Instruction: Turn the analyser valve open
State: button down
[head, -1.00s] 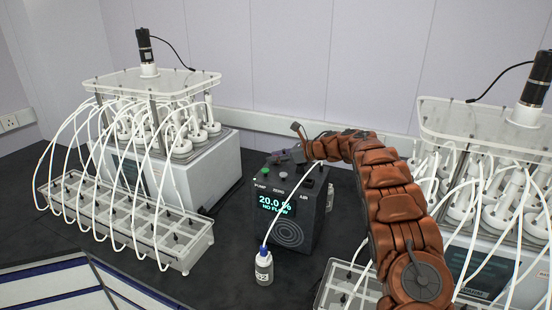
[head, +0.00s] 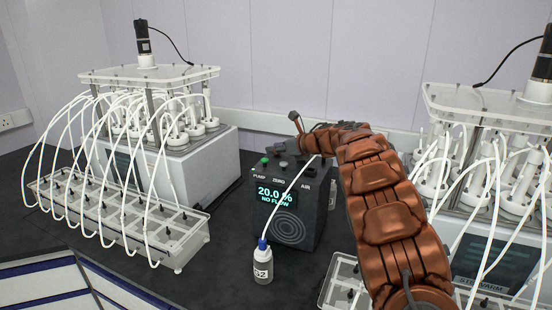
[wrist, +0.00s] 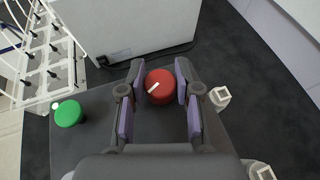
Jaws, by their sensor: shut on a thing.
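The analyser (head: 293,228) is a dark box on the bench. Its display reads "20.0 %" and "NO FLOW". In the wrist view a red round knob with a white pointer line (wrist: 159,87), which looks like its valve, sits on the box top. The white line runs roughly across the picture, tilted a little up to the right. My gripper (wrist: 160,73) is shut on the red knob, a purple-padded finger on each side. In the head view my gripper (head: 284,146) is over the back of the box top, and the knob is hidden there.
A green button (wrist: 68,113) is left of the knob. Pale fittings (wrist: 220,97) are at the right. A small bottle with a blue cap (head: 263,266) stands in front, joined to a white tube. Reactor units (head: 190,165) with many tubes stand on both sides.

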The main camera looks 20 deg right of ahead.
jog(key=shift+f+m+t+h+b, duration=0.1)
jog(key=shift+m+t+h+b, duration=0.3)
jog(key=shift+m+h+b, duration=0.65)
jog(key=shift+m+t+h+b, duration=0.3)
jog(key=shift+m+h+b, duration=0.35)
jog(key=shift+h, duration=0.1)
jog(key=shift+m+h, duration=0.3)
jog(key=shift+h, duration=0.1)
jog(key=c, duration=0.8)
grip_release()
jog(key=shift+v, duration=6.05)
